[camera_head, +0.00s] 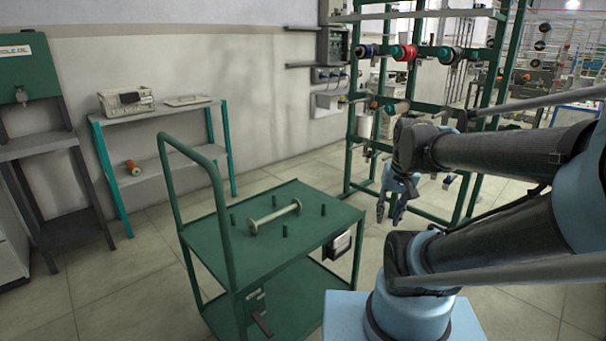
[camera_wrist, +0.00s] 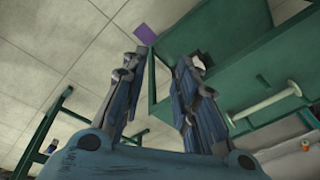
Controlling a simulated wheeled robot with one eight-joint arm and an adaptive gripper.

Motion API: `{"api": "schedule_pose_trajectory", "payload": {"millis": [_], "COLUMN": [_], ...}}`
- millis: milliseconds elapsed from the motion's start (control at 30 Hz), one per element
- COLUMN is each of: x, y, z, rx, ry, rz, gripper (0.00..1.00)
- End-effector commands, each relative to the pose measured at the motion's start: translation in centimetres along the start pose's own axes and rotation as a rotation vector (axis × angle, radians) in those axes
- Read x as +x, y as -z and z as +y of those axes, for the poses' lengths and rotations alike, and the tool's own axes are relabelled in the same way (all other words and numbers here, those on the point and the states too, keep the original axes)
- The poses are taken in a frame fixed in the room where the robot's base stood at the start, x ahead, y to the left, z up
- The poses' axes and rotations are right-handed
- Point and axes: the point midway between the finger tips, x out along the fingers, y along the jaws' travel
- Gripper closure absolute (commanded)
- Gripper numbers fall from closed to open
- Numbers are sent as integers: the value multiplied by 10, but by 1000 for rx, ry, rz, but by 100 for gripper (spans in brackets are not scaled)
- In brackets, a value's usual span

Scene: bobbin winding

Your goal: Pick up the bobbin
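A pale, empty bobbin (camera_head: 274,217) lies on its side on the top of the green cart (camera_head: 315,242), between several short upright pegs. In the wrist view the bobbin (camera_wrist: 263,109) shows at the right, on the green cart top (camera_wrist: 240,60). My gripper (camera_head: 391,213) hangs to the right of the cart, pointing down and apart from the bobbin. In the wrist view my gripper (camera_wrist: 165,60) has its two fingers apart with nothing between them; floor and the cart's edge show beyond.
A green rack (camera_head: 351,130) with coloured spools stands behind my arm. The cart's tall handle (camera_head: 222,205) rises on its left side. A shelf table (camera_head: 155,112) with an orange spool (camera_head: 133,167) stands by the wall. Floor in front-left is clear.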

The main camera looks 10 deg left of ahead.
Motion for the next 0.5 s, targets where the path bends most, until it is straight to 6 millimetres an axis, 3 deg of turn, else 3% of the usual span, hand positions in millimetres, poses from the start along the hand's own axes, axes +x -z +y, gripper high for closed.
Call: {"api": "schedule_pose_trajectory", "payload": {"millis": [200, 500], "x": [-14, -16], "y": [45, 104], "z": [-40, -99], "rx": [99, 243], "ry": [66, 140], "rz": [-43, -123], "gripper": [72, 72]}}
